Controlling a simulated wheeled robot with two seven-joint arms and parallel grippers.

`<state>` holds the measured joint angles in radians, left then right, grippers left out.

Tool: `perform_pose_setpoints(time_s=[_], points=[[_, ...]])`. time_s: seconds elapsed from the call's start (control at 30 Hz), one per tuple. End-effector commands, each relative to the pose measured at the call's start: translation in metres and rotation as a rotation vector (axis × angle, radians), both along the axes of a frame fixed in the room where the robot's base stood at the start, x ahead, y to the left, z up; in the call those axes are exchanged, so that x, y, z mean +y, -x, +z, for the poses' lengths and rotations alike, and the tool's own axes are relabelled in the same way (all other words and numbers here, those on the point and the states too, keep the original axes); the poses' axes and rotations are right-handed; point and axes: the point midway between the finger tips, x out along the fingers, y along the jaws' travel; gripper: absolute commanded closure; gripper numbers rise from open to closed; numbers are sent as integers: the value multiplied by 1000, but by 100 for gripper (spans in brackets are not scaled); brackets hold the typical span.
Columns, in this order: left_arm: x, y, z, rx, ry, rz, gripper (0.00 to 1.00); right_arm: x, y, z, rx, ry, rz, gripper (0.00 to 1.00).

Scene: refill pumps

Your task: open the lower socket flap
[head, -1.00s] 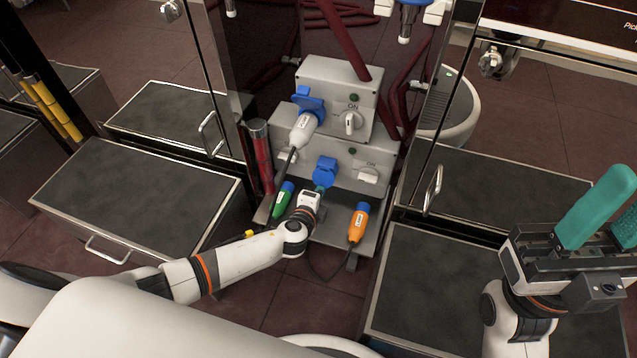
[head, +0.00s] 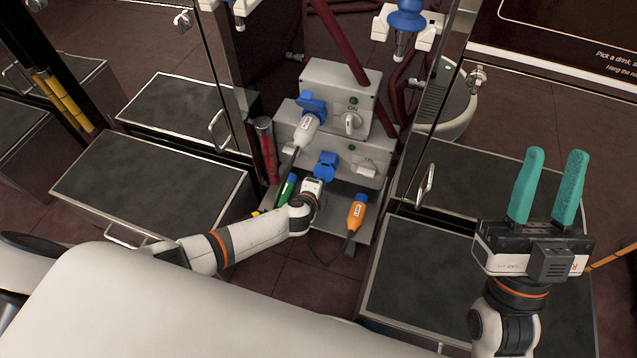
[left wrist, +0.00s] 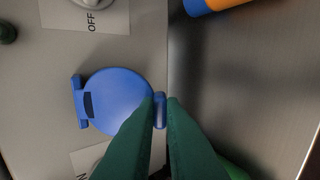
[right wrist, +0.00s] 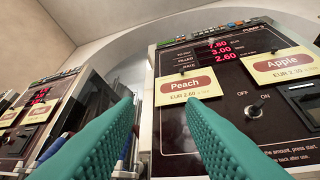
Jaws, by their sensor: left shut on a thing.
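The lower socket flap (head: 326,163) is a round blue cover on the front of the lower grey box (head: 345,158). It also fills the middle of the left wrist view (left wrist: 120,92), its disk facing the camera. It looks flat over the socket, with a hinge at its left and a small tab at its right. My left gripper (left wrist: 165,100) is shut on that tab, its green fingertips nearly together. In the head view its fingertips are mostly hidden behind its wrist. My right gripper (head: 554,153) is open and empty at the right, fingers pointing up.
The upper box (head: 335,85) has a white plug (head: 305,128) in its socket and a rotary switch (head: 352,122). A green plug (head: 287,190) and an orange plug (head: 357,212) stand below, either side of my left gripper. Glass door panels flank the boxes.

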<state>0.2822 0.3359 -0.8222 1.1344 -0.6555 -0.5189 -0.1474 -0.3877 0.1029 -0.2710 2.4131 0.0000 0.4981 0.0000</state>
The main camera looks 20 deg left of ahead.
Motion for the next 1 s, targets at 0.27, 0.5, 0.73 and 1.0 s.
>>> perform_pose_setpoints(time_s=[0.27, 0.5, 0.73, 1.0], points=[[-1, 2, 2, 30, 0, -1, 100, 4, -32, -25, 259, 79, -15, 64], [-1, 2, 2, 40, 1, -1, 100, 5, -40, -37, 350, 104, -19, 64], [-1, 3, 1, 41, 1, -1, 100, 5, -41, -39, 363, 108, -20, 64], [-1, 3, 1, 41, 1, -2, 80, 5, -41, -39, 362, 108, -20, 64]])
